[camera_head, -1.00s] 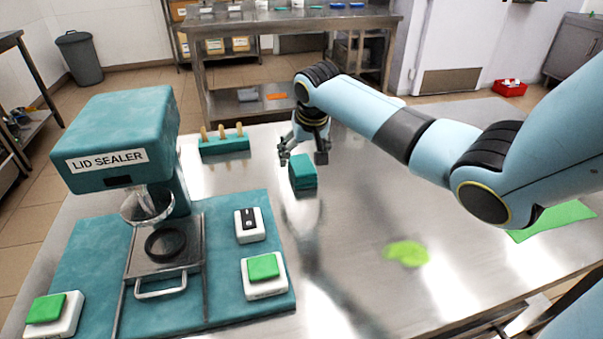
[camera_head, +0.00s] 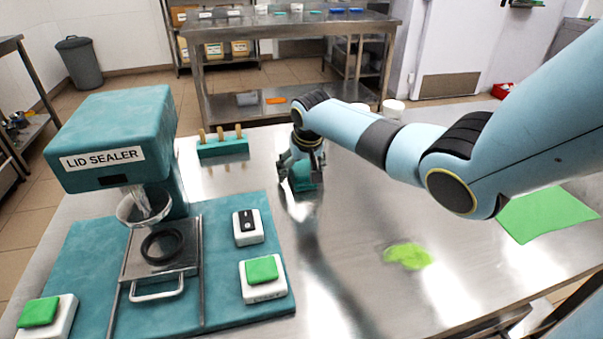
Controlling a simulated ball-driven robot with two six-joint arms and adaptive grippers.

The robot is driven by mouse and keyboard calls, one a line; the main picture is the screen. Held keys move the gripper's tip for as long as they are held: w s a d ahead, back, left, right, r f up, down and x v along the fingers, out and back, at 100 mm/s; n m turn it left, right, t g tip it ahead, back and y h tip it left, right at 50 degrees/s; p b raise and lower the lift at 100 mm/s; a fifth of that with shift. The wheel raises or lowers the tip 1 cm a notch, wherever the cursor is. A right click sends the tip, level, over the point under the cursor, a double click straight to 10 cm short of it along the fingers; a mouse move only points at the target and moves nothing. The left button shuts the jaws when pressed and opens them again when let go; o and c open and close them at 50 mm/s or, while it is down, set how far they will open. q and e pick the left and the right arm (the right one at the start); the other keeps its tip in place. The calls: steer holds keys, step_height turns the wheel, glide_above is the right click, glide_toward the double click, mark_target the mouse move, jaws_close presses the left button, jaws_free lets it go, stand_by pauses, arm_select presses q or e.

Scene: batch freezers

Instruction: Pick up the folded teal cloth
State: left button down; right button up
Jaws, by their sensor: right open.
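The folded teal cloth (camera_head: 302,180) sits on the steel table, right of the lid sealer's mat. My right gripper (camera_head: 302,186) points down over it, open, with a finger on either side of the cloth. The gripper hides the cloth's upper part, and I cannot tell whether the fingers touch it. My left gripper is not in view.
The lid sealer (camera_head: 120,140) stands on a teal mat (camera_head: 225,300) at left, with button boxes beside it. A teal holder (camera_head: 222,148) with wooden sticks is behind. A green spill (camera_head: 408,256) and a green sheet (camera_head: 545,214) lie at right. White cups (camera_head: 393,108) stand behind my arm.

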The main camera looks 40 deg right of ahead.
mark_target(300, 163)
steer(key=shift+f, duration=0.25)
stand_by(0.3)
steer(key=c, duration=1.2)
steer(key=shift+r, duration=0.1)
steer(key=shift+c, duration=0.2)
step_height(300, 163, up, 4)
steer(key=shift+r+p, duration=0.1)
steer(key=shift+p, duration=0.25)
steer(key=s+d+r+p, duration=0.1)
steer(key=s+d+r, duration=0.5)
steer(key=s, duration=0.4)
steer(key=shift+r+p, duration=0.3)
steer(key=shift+r, duration=0.3)
